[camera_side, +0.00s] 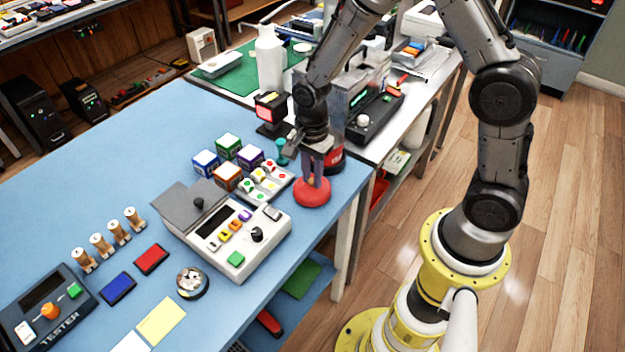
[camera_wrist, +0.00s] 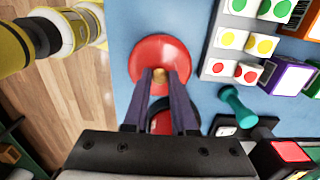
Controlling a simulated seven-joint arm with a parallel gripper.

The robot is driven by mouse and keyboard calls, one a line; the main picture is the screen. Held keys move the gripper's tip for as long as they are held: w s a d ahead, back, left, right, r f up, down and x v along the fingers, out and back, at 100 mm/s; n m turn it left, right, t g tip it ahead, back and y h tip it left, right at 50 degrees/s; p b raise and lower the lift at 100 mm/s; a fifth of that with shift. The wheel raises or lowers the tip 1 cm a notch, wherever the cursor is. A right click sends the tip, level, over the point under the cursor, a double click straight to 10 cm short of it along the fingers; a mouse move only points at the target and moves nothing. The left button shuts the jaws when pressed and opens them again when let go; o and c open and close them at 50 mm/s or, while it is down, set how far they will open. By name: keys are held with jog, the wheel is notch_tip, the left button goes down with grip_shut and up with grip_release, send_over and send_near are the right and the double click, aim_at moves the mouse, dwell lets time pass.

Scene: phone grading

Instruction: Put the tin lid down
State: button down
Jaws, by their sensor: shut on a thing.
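The tin lid is a round red disc (camera_side: 312,194) at the right edge of the blue table. It shows in the wrist view (camera_wrist: 160,48) as a flat red circle with a small tan knob. My gripper (camera_side: 316,178) points down over it; its fingertips (camera_wrist: 160,78) are closed on the knob. The lid looks level, on or just above the table; I cannot tell if it touches. A dark and red round tin (camera_side: 335,161) stands just behind the lid, partly hidden by my gripper. It also shows between the fingers in the wrist view (camera_wrist: 161,122).
A tray of coloured-dot blocks (camera_side: 265,183) lies close to the lid's left, with several coloured cubes (camera_side: 228,146) beyond. A teal dumbbell-shaped piece (camera_wrist: 236,106) stands nearby. A grey button console (camera_side: 238,235) is in front left. The table edge is close on the right.

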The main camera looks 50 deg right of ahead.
aim_at(312, 180)
jog(key=shift+f, duration=0.95)
jog(key=c, duration=0.7)
grip_release()
jog(key=shift+f, duration=0.1)
notch_tip(312, 180, up, 12)
jog(key=r, duration=0.1)
jog(key=s+r+n+t, duration=0.2)
jog(key=s+r+n, duration=0.2)
jog(key=s+n, duration=0.2)
jog(key=s+d+r+n+t, duration=0.1)
jog(key=s+r+n, duration=0.2)
jog(key=s+n, duration=0.3)
jog(key=s+r+n+t, duration=0.2)
jog(key=s+r+n, duration=0.2)
jog(key=s+n, duration=0.2)
jog(key=shift+s+d+r+t, duration=0.25)
jog(key=shift+r+t, duration=0.05)
jog(key=shift+r, duration=0.05)
